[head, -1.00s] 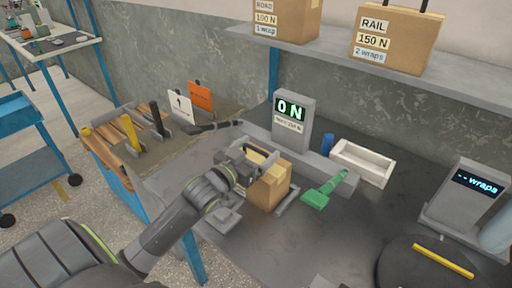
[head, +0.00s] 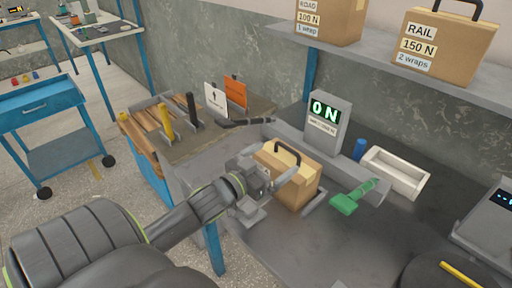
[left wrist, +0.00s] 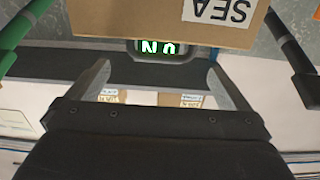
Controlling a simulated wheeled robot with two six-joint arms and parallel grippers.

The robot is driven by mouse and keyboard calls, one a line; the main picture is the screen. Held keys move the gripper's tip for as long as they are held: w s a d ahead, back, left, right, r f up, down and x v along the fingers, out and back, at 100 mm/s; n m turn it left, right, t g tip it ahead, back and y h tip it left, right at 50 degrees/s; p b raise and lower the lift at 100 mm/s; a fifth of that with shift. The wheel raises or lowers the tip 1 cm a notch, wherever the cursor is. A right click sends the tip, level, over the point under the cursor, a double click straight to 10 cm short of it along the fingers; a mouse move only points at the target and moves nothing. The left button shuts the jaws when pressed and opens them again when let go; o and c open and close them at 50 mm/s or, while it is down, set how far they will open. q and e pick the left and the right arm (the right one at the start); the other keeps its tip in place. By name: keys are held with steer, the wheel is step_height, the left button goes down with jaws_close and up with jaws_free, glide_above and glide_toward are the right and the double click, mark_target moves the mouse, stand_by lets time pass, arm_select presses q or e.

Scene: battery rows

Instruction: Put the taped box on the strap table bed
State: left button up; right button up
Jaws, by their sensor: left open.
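The brown cardboard box (head: 303,185) with a black handle and a lighter tape band sits on the dark grey bench, at a grey fixture with low metal bars, in front of the 0 N display. I cannot tell for certain which part is the strap table bed. In the left wrist view the box (left wrist: 140,18) fills the top, its SEA label upside down. My left gripper (head: 272,184) is open at the box's left side; its fingers (left wrist: 160,85) hold nothing, and the black handle is clear of them. My right gripper is not in view.
The 0 N display post (head: 324,122) stands behind the box. Boxes marked ROAD (head: 330,20) and RAIL (head: 443,45) stand on the shelf above. A wooden tool rack (head: 150,135) is at left.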

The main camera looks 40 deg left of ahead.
arm_select(q)
steer(key=shift+s+a+p, duration=0.2)
steer(key=shift+s+p, duration=0.25)
steer(key=shift+s, duration=2.4)
